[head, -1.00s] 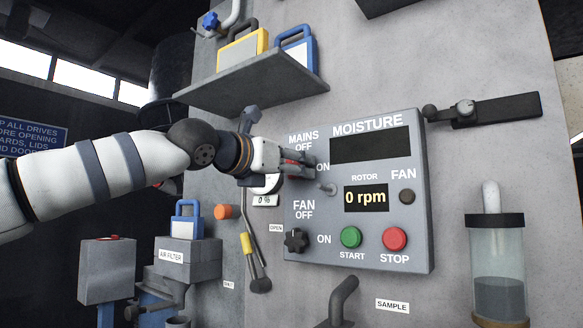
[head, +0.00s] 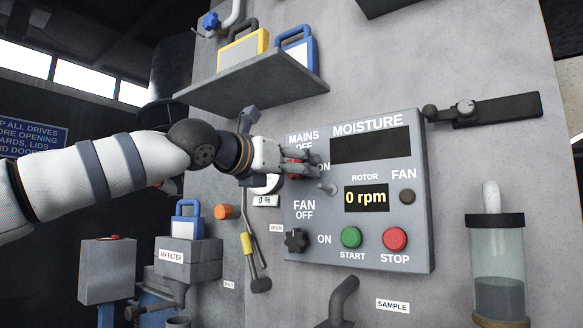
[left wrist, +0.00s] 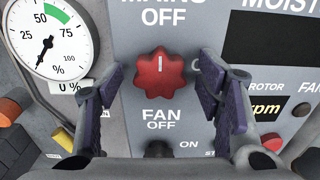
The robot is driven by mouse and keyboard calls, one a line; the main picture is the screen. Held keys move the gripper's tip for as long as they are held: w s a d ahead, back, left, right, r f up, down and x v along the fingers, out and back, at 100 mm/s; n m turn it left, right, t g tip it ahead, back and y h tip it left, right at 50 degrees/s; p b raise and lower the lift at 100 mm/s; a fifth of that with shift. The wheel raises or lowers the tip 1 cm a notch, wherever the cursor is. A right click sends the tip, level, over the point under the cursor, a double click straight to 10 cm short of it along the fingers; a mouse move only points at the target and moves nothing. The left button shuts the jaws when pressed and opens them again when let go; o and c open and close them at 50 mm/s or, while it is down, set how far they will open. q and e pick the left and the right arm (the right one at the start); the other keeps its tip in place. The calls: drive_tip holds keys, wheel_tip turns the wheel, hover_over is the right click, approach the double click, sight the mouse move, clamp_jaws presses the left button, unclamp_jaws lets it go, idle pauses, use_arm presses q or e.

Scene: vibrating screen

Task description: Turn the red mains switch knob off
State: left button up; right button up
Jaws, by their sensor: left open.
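The red mains switch knob (left wrist: 160,76) is on the grey control panel (head: 420,200), under the MAINS OFF label. In the left wrist view its white mark points straight up, toward OFF. My left gripper (left wrist: 161,88) is open, with one finger on each side of the knob. Gaps show between the fingers and the knob, so it is not gripped. In the head view the left gripper (head: 312,163) is at the panel's upper left, and its fingers hide most of the knob. My right gripper is in neither view.
A black fan knob (head: 296,240) sits below the mains knob. Green start (head: 351,237) and red stop (head: 395,239) buttons are to its right. A round gauge (left wrist: 50,40) is left of the panel. A shelf (head: 250,85) with padlocks juts out above.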

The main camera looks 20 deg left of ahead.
use_arm(q)
drive_tip(key=v, duration=1.2)
